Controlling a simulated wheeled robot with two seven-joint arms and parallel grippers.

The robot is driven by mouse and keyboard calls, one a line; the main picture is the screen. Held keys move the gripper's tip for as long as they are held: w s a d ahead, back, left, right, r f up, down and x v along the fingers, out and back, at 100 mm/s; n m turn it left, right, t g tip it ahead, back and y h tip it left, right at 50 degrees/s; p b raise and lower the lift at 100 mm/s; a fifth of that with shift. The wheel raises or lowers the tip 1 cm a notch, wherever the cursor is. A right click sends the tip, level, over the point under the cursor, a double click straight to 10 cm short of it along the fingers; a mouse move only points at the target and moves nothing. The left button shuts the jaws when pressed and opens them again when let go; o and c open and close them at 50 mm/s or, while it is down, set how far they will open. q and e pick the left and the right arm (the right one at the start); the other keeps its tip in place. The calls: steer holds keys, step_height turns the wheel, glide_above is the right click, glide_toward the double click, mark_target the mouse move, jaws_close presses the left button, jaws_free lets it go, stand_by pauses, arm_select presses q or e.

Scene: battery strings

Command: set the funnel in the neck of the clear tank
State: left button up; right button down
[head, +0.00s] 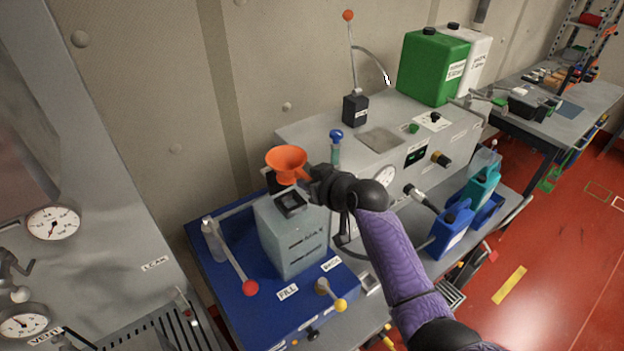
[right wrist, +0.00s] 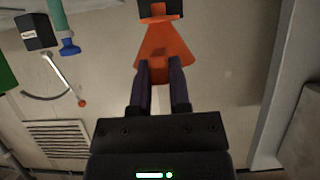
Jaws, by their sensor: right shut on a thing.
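The orange funnel (head: 286,160) is held upright by my right gripper (head: 308,178) just above the clear tank. In the right wrist view the funnel (right wrist: 165,58) is between the two dark fingers of the right gripper (right wrist: 160,70), which are shut on it. The clear tank (head: 292,238) stands on the blue base and has a dark square neck (head: 291,201) on top. The funnel appears above and slightly behind the neck in the head view; its lower end is hidden, so I cannot tell whether it touches the neck. My left gripper is not in view.
The blue base (head: 225,270) carries a red-knobbed lever (head: 250,287) and a yellow-knobbed one (head: 340,304). A grey console (head: 350,140) stands behind, with a green canister (head: 432,68) on it. Blue and teal bottles (head: 450,228) stand at the right.

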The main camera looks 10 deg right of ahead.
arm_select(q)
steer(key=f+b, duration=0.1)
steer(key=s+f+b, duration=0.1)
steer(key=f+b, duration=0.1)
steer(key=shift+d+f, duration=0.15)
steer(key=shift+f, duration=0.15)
arm_select(e)
steer(key=f, duration=0.4)
steer(key=shift+s+f, duration=0.25)
steer(key=shift+s, duration=0.1)
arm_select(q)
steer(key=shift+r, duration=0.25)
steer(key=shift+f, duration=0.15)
arm_select(e)
steer(key=shift+f, duration=0.1)
stand_by(0.3)
arm_select(q)
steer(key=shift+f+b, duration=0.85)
steer(key=shift+b, duration=0.15)
arm_select(e)
step_height(320, 180, down, 2)
steer(key=shift+c, duration=2.4)
jaws_free()
